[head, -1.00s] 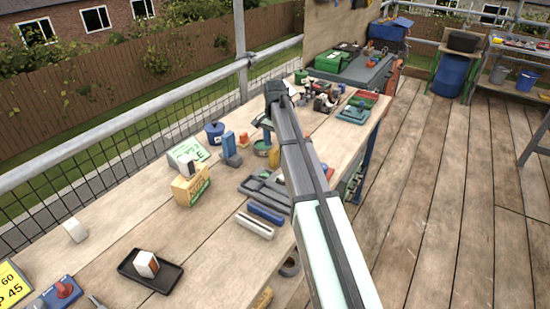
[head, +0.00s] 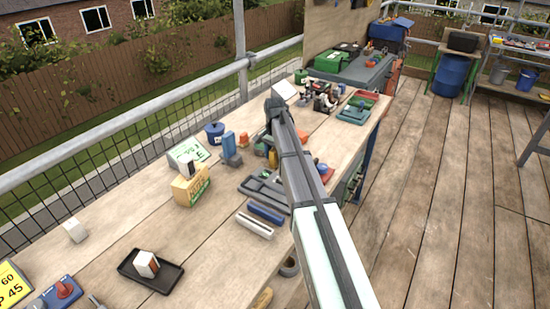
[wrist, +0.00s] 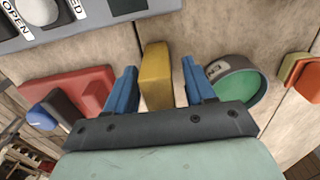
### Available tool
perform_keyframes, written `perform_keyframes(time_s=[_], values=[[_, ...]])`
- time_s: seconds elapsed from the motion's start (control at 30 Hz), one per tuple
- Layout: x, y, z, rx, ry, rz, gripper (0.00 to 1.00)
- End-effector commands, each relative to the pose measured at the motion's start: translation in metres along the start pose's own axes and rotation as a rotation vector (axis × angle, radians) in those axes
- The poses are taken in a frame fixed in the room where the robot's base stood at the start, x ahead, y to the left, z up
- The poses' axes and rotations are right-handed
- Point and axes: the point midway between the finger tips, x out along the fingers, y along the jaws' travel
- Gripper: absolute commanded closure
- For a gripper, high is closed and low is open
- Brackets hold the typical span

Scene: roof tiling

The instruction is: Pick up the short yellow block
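The short yellow block (wrist: 156,82) stands on the wooden bench top in the wrist view. My gripper (wrist: 160,68) is open, with one blue finger on each side of the block. A narrow gap shows on the right side; on the left the finger is very close, and I cannot tell if it touches.
A green-lined round tin (wrist: 235,82) stands close to the right finger. A red block (wrist: 72,92) lies left of the left finger. A grey panel (wrist: 88,18) with lettering lies beyond. A yellow box (head: 190,186) and a black tray (head: 150,272) are on the bench.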

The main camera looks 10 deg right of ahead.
Motion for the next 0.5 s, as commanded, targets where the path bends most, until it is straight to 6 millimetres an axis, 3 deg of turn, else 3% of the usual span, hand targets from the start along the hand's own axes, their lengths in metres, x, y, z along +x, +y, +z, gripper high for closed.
perform_keyframes(time_s=[0.07, 0.5], values=[[-0.0001, 0.0, 0.0, 0.0, 0.0, 0.0, 0.54], [-0.0003, 0.0, 0.0001, 0.0, 0.0, 0.0, 0.96]])
